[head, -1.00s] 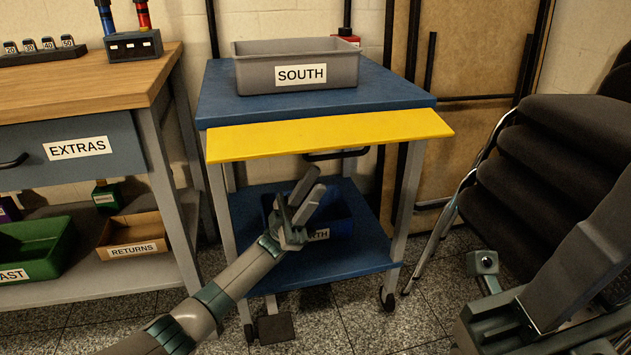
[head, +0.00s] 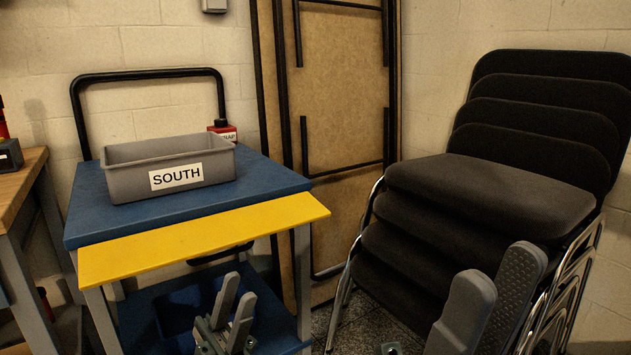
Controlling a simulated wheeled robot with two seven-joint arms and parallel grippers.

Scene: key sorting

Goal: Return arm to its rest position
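My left gripper (head: 238,288) is at the bottom of the head view, in front of the cart's lower shelf and below the yellow board. Its two fingers stand apart with nothing seen between them. My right gripper (head: 500,268) is at the bottom right, in front of the stacked chairs. Its fingers point up, are spread apart and hold nothing. Most of both arms is out of view.
A grey bin labelled SOUTH (head: 125,183) sits on the blue cart (head: 262,174). A yellow board (head: 205,240) lies along its front edge. A red container (head: 223,131) stands behind the bin. Stacked black chairs (head: 490,185) fill the right side. A wooden bench (head: 24,185) is at the left.

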